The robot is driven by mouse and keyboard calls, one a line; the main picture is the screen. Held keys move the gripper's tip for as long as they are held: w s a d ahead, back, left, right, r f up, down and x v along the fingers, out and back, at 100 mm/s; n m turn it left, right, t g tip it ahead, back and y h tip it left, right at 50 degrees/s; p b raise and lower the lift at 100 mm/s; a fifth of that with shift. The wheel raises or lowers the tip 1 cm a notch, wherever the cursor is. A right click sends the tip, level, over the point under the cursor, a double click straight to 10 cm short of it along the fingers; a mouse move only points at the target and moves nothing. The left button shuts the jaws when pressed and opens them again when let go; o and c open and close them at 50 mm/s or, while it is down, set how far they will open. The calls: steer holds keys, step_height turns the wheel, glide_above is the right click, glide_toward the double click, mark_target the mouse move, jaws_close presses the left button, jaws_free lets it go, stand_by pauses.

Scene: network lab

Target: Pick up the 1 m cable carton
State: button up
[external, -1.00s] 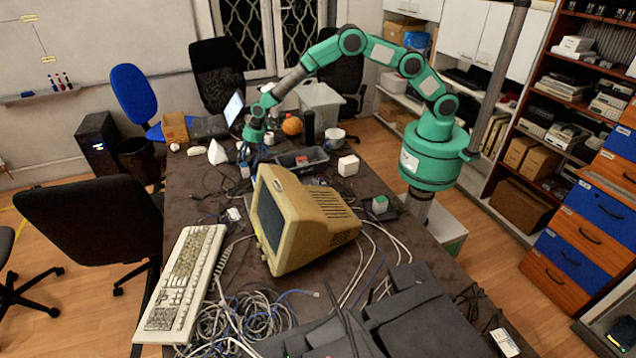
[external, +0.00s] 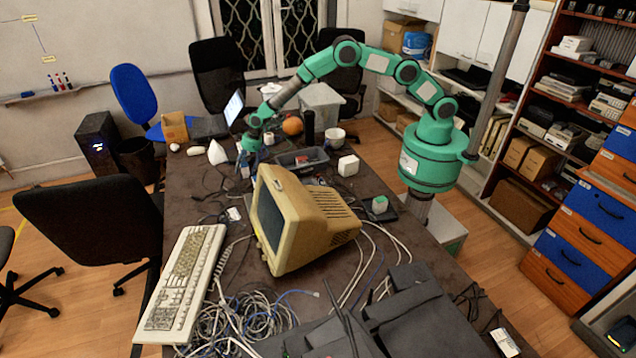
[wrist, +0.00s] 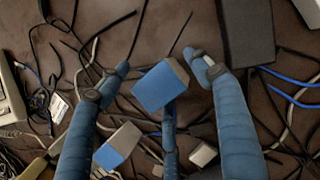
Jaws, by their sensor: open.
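My gripper (wrist: 158,62) is open, with blue padded fingers spread to the left and right and a third finger below. A small carton (wrist: 158,88) with a blue face and a grey side shows between the fingers, seemingly not gripped. A second small blue and white carton (wrist: 118,147) lies lower left, beside the left finger. No lettering is readable, so I cannot tell which is the 1 m cable carton. In the external view my gripper (external: 249,147) is low over the far part of the table, and a small bluish carton (external: 245,171) shows just below it.
Dark cables lie all around on the brown table (external: 195,170). A dark flat box (wrist: 246,32) lies to the right of the fingers in the wrist view. A grey bin (external: 303,160), a white cube (external: 348,165) and a beige monitor (external: 300,220) stand nearby.

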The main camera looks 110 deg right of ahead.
mark_target(244, 165)
steer(key=shift+c, duration=0.2)
jaws_close()
stand_by(0.5)
steer(key=shift+r+p, duration=1.05)
steer(key=shift+r, duration=3.95)
